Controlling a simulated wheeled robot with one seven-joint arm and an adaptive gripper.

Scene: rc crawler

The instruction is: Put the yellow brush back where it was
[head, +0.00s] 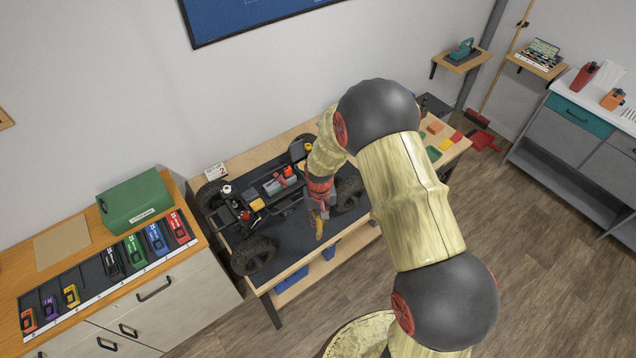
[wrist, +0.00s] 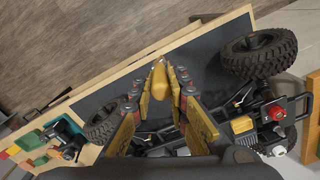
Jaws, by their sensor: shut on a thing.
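My gripper (head: 319,208) is shut on the yellow brush (head: 319,229), above the front part of the dark work mat (head: 310,258). The brush hangs below the fingers in the head view. In the wrist view the brush (wrist: 158,80) shows as a yellow, rounded piece between the fingertips (wrist: 160,92); its bristles cannot be made out. The RC crawler (head: 258,205), with its body off and large black tyres, stands on the mat, left of my gripper in the head view. My arm hides part of the bench.
Coloured pads (head: 433,153) lie at the bench's right end. Blue bins (head: 291,280) sit under the bench. A left cabinet bears a green box (head: 136,203) and a rack of coloured packs (head: 110,262). The mat's front strip looks clear.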

